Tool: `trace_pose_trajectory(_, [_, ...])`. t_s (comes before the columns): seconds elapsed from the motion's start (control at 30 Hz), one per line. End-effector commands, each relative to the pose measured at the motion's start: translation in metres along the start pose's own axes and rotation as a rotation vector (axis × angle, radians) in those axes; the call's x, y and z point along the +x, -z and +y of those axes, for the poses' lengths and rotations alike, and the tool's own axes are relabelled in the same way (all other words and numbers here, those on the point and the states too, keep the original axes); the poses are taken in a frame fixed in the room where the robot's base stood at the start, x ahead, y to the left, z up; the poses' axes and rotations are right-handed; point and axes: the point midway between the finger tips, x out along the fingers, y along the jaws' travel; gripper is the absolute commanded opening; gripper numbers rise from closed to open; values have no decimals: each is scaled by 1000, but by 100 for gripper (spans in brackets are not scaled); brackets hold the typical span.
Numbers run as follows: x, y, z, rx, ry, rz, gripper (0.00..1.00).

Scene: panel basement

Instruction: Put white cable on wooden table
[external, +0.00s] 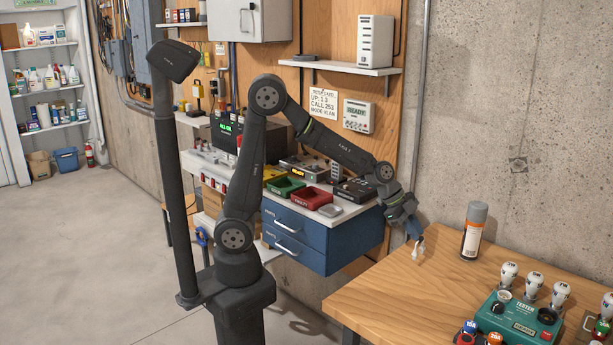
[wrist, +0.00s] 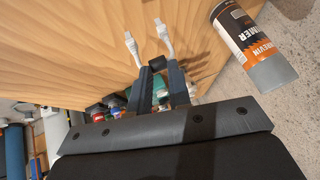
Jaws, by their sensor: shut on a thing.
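The white cable (external: 418,253) hangs below my gripper (external: 416,236) in the external view. My gripper is shut on it. In the wrist view my gripper (wrist: 158,66) has its fingers close together, and two white plug ends of the white cable (wrist: 164,38) stick out past the fingertips. The rest of the cable is hidden between or behind the fingers. The wooden table (external: 405,296) is at the lower right of the external view. The cable is at its back left part; I cannot tell whether it touches the top. The wooden table (wrist: 60,50) also fills much of the wrist view.
A grey spray can (external: 474,230) stands on the table just right of my gripper. A green tester (external: 518,318) with several white bulbs stands farther right. A blue drawer cabinet (external: 300,240) with red and green trays is left of the table. The table's front left is clear.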

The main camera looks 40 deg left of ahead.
Motion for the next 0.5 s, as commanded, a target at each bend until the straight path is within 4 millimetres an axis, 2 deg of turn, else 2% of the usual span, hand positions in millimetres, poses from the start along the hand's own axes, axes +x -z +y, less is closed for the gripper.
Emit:
trace_pose_trajectory(0.1, [5, -5, -3, -1, -1, 0, 0])
trace_pose_trajectory(0.33, [31, -22, 6, -1, -3, -2, 0])
trace_pose_trajectory(0.5, [35, -24, 7, 1, 1, 1, 0])
